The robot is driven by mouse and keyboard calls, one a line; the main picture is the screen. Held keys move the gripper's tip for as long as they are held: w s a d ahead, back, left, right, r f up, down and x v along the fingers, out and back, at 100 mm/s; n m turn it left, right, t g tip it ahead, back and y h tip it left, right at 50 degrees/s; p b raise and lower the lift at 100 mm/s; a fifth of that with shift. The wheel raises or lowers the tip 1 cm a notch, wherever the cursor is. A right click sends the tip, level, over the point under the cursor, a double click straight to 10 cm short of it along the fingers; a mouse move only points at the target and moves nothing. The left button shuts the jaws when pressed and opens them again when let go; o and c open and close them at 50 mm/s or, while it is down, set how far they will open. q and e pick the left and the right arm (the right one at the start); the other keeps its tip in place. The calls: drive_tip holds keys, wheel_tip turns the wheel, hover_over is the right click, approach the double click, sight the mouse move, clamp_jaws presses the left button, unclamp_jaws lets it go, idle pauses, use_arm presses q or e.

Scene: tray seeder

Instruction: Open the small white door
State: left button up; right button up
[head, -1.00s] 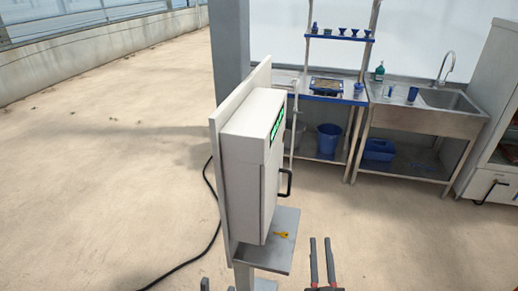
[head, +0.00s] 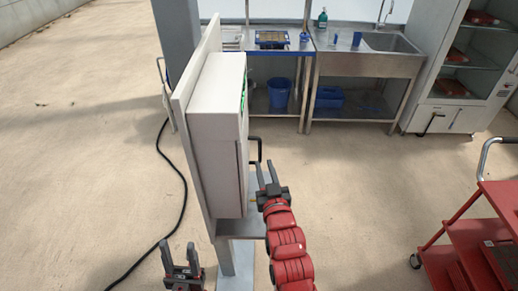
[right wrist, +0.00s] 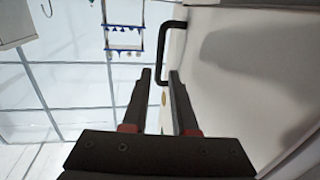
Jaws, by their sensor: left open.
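The white box (head: 220,145) is mounted on a pale panel on a post. Its small white door (head: 243,165) faces right and looks shut; it fills the right of the right wrist view (right wrist: 225,70). A black bar handle (head: 257,148) sticks out from the door and also shows in the right wrist view (right wrist: 162,50). My right gripper (head: 267,172) is open beside the door, its fingertips close to the handle's near end; I cannot tell whether they touch. My left gripper (head: 181,252) is open and empty, low to the left of the post.
A small grey shelf (head: 255,220) sits under the box, partly behind my right arm. A red cart (head: 450,250) stands at the right. A sink bench (head: 365,62) and a glass-fronted cabinet (head: 465,65) stand behind. A black cable (head: 175,190) lies on the floor at left.

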sight(260, 151)
drive_tip(key=w, duration=0.2)
drive_tip(key=w+a+p, duration=0.1)
drive_tip(key=w, duration=0.2)
drive_tip(key=w+p, duration=0.1)
drive_tip(key=w, duration=0.1)
drive_tip(key=shift+w+a+r, duration=0.1)
drive_tip(key=shift+w+a, duration=0.15)
drive_tip(key=shift+w, duration=0.15)
drive_tip(key=shift+c, duration=0.2)
clamp_jaws()
idle(0.9)
